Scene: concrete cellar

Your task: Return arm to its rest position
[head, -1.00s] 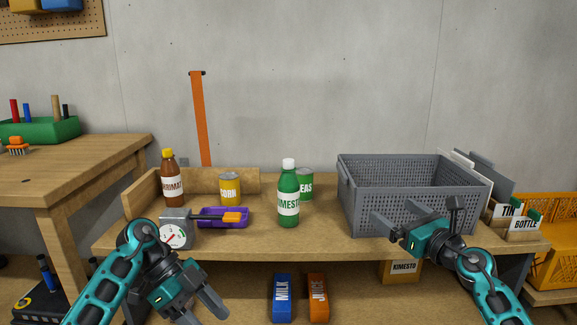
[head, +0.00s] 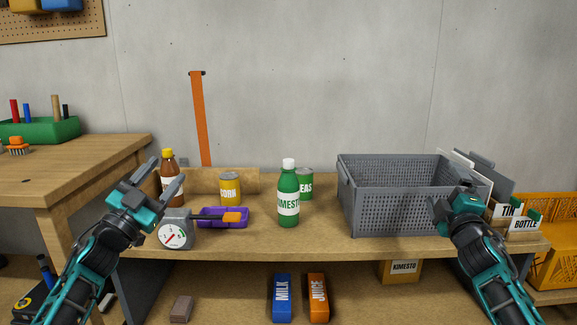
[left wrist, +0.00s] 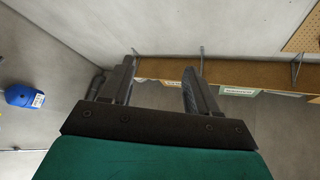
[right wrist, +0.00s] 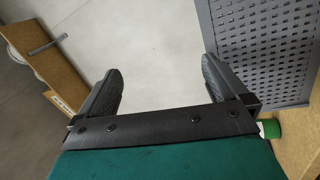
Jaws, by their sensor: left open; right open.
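My left gripper (head: 163,176) is open and empty in the head view, raised at the left end of the workbench beside the brown bottle (head: 172,190). In the left wrist view its two fingers (left wrist: 158,85) stand apart with nothing between them. My right gripper (head: 447,204) is in front of the right end of the grey crate (head: 385,205). In the right wrist view its fingers (right wrist: 160,90) are apart and empty, with the crate's perforated wall (right wrist: 265,45) close by on the right.
On the bench (head: 330,237) stand a green bottle (head: 288,198), a corn can (head: 230,187), a peas can (head: 305,184), a purple tray (head: 212,223) and a dial scale (head: 176,232). Milk (head: 282,300) and juice (head: 317,300) cartons are on the shelf below. The bench's front middle is clear.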

